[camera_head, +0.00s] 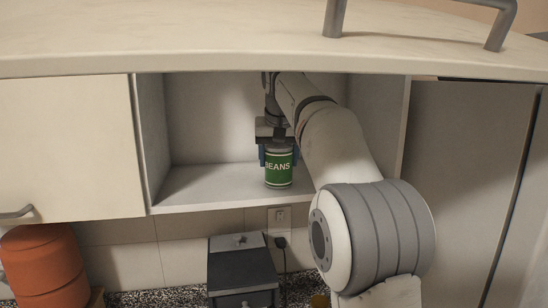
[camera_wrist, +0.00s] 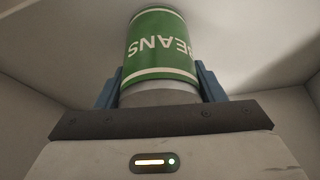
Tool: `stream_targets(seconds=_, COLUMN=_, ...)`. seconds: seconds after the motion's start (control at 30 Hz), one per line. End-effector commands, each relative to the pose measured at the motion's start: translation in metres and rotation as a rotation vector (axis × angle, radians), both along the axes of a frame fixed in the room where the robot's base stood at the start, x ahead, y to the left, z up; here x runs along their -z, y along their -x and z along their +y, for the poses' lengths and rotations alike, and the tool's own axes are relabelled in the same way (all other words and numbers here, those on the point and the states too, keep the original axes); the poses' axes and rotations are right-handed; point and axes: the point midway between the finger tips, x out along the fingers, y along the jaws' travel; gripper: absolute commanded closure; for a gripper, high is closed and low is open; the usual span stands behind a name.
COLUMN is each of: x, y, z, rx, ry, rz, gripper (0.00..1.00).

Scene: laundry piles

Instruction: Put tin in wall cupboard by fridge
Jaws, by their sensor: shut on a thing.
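A green tin (camera_head: 279,170) labelled BEANS is inside the open wall cupboard (camera_head: 180,199). My gripper (camera_head: 277,152) is shut on the tin from above, with a blue finger on each side. In the wrist view the tin (camera_wrist: 160,45) sits between the two fingers (camera_wrist: 160,88), its label upside down. The tin is upright, its bottom at or just above the cupboard floor; I cannot tell whether it touches. The tall panel on the right (camera_head: 455,180) looks like the fridge or a tall unit; I cannot tell which.
The raised door (camera_head: 230,38) with a metal handle spans above the cupboard opening. A closed cupboard (camera_head: 65,150) is on the left. Below are an orange container (camera_head: 42,265), a dark appliance (camera_head: 242,270) and a wall socket (camera_head: 279,217). The cupboard floor left of the tin is clear.

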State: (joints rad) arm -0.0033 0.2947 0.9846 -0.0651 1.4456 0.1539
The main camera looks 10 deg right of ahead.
Motion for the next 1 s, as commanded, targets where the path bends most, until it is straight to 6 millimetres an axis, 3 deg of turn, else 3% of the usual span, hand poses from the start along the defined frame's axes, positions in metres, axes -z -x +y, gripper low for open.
stream_targets(seconds=0.07, x=0.002, y=0.0, z=0.0, rx=0.0, ry=0.0, rz=-0.002, gripper=0.76)
stream_targets(seconds=0.1, x=0.002, y=0.0, z=0.0, rx=0.0, ry=0.0, rz=0.0, gripper=0.35)
stream_targets(seconds=0.33, x=0.002, y=0.0, z=-0.001, rx=0.001, ry=-0.001, rz=0.001, gripper=0.16)
stream_targets(seconds=0.67, x=-0.005, y=0.001, z=-0.001, rx=0.001, ry=0.0, rz=-0.001, gripper=0.16)
stream_targets(seconds=1.0, x=-0.054, y=0.023, z=0.003, rx=0.001, ry=0.001, rz=-0.001, gripper=0.16)
